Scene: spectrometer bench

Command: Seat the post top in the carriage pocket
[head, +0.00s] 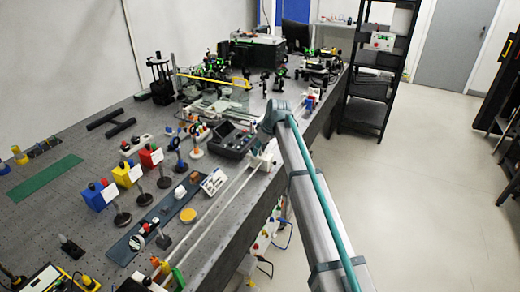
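Several small posts on round dark bases stand on the left part of the bench, such as one post (122,212) in front of the blue box and another post (164,178) by the red box. A long dark rail (190,197) lies in front of them, with small fittings near its lower left end. At this size I cannot tell which piece is the post top or which fitting is the carriage with the pocket. My arm reaches in from the lower right to a joint over the bench's right edge.
Blue, yellow and red boxes (151,156) stand behind the posts. Dense optics fill the back. A green mat (45,177) lies at left, with bare bench (60,215) in front.

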